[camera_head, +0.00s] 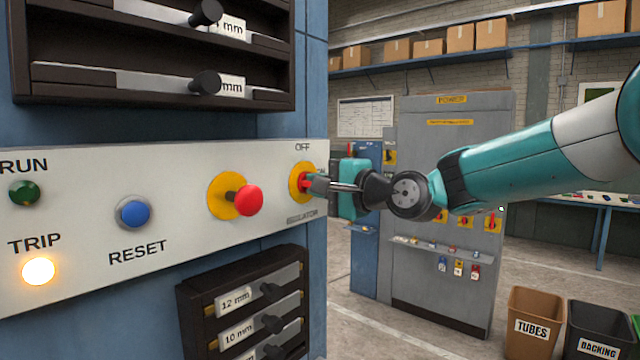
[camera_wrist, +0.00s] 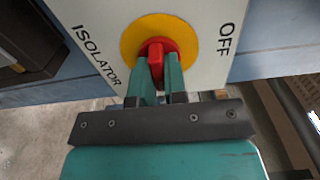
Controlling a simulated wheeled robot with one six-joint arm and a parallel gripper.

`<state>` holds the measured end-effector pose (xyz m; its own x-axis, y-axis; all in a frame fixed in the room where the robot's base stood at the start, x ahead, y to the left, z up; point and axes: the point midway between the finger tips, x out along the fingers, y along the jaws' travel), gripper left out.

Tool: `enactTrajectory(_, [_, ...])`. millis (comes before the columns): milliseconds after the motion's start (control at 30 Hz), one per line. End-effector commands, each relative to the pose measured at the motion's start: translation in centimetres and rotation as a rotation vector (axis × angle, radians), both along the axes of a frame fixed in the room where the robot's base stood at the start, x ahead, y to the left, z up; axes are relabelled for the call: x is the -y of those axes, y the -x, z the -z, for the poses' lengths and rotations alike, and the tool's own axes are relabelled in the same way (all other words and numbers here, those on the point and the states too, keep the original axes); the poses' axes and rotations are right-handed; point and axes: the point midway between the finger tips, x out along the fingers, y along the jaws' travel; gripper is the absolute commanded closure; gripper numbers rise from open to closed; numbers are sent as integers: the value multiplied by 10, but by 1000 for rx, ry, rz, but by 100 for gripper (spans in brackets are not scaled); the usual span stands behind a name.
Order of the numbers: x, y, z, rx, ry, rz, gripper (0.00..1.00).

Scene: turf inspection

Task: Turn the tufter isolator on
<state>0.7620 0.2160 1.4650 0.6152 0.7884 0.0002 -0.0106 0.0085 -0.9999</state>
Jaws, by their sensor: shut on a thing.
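The isolator is a red rotary handle on a round yellow plate (camera_head: 297,182) at the right end of the white control panel (camera_head: 110,262). My gripper (camera_head: 313,184) is shut on the red isolator handle (camera_wrist: 156,49), with a finger on each side of it in the wrist view. The words OFF and ISOLATOR are printed beside the yellow plate. The handle's exact pointing is partly hidden by my fingers. An amber TRIP lamp (camera_head: 39,271) is lit on the panel.
Left of the isolator are a red mushroom button (camera_head: 249,200), a blue RESET button (camera_head: 133,212) and a green RUN lamp (camera_head: 24,193). Drawers with black knobs (camera_head: 206,82) jut out above and below the panel. A grey cabinet (camera_head: 440,270) stands behind my arm; bins stand at lower right.

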Motion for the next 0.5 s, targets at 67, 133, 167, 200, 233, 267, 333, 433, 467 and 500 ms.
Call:
enactTrajectory(67, [0,0,1,-6,-1,-1,100])
enactTrajectory(133, [0,0,2,-6,-1,-1,100])
enactTrajectory(167, [0,0,2,-6,-1,-1,100])
enactTrajectory(200, [0,0,2,-6,-1,-1,100])
enactTrajectory(233, [0,0,2,-7,-1,-1,100])
enactTrajectory(267, [0,0,2,-7,-1,-1,100])
enactTrajectory(333, [0,0,2,-7,-1,-1,80])
enactTrajectory(433, [0,0,1,-5,0,-1,62])
enactTrajectory(467, [0,0,1,-5,0,-1,62])
enactTrajectory(500, [0,0,1,-4,-1,-1,62])
